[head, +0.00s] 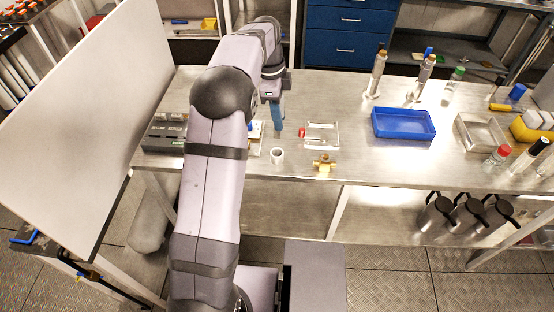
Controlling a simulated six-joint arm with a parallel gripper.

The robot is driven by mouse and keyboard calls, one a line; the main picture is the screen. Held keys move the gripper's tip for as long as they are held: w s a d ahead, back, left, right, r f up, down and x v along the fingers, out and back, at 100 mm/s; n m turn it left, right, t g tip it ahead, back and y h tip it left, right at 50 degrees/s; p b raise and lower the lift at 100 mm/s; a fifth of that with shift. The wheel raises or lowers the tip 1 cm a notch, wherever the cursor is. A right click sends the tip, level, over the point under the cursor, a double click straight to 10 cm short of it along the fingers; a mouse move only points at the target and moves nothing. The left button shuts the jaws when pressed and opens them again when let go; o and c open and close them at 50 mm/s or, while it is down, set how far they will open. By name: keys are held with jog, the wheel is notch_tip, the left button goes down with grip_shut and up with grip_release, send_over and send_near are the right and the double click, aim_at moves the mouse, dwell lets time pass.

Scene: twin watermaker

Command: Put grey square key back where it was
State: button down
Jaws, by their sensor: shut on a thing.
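My gripper (277,128) points down over the left-middle of the steel table, its blue fingers closed. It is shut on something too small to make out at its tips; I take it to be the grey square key. I cannot tell whether the tips touch the table. Just right of it lies a pale rectangular frame (336,128) with a small red part (302,132) at its left side. A white ring or cup (277,156) stands in front of the gripper. My arm hides part of the table to the left.
A brass valve fitting (324,162) lies near the front edge. A blue tray (404,134) and a metal tray (464,132) are farther right. Upright bottles (422,78) stand behind. A dark case (163,146) is at the left, near a white panel (85,110).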

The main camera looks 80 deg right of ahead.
aim_at(277, 134)
jog(key=shift+a+n, duration=0.3)
jog(key=shift+a, duration=0.05)
jog(key=shift+f, duration=0.1)
jog(key=shift+f+p, duration=1.75)
jog(key=shift+f, duration=3.2)
jog(key=shift+f, duration=0.2)
jog(key=c, duration=1.5)
grip_release()
jog(key=shift+o, duration=0.2)
jog(key=shift+r, duration=0.1)
